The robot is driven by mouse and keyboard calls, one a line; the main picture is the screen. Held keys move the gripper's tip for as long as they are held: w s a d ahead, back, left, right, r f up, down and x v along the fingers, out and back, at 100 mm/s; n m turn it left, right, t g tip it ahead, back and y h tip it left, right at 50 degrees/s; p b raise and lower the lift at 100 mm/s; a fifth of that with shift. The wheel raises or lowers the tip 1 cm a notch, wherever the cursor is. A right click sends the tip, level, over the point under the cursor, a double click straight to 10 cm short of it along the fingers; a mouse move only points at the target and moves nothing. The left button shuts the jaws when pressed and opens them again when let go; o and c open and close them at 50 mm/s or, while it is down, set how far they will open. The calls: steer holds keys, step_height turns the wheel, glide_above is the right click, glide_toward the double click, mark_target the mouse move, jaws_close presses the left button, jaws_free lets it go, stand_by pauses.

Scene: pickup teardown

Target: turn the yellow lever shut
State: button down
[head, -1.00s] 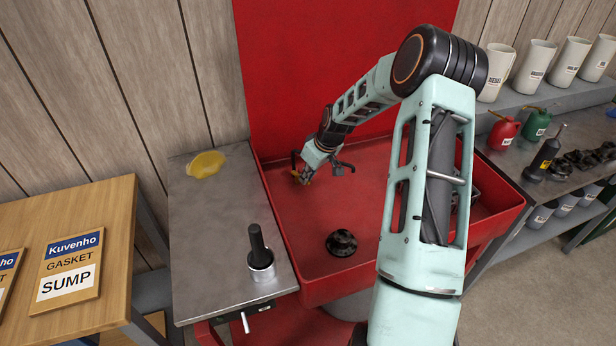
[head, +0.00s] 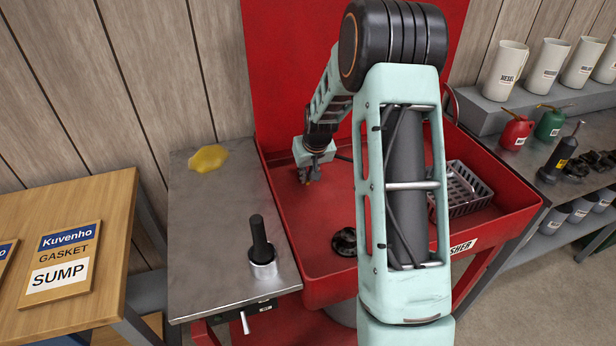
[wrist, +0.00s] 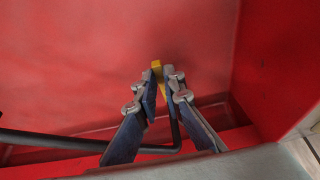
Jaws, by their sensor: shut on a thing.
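The yellow lever (wrist: 157,68) shows in the wrist view as a small yellow end between the tips of my gripper (wrist: 163,82). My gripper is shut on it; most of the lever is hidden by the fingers. A black pipe (wrist: 90,145) runs below the fingers and bends upward between them. In the head view my gripper (head: 308,179) points down at the back left corner of the red washer basin (head: 312,285), with a trace of yellow at its tips.
A dark round part (head: 343,241) lies in the basin, partly behind my arm. A grey basket (head: 462,205) stands at the basin's right. The metal side table (head: 205,215) holds a yellow puddle (head: 208,158) and a black-handled tool in a metal cup (head: 263,268).

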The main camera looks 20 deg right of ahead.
steer(key=c, duration=2.3)
jaws_free()
steer(key=v, duration=1.2)
steer(key=shift+r, duration=0.1)
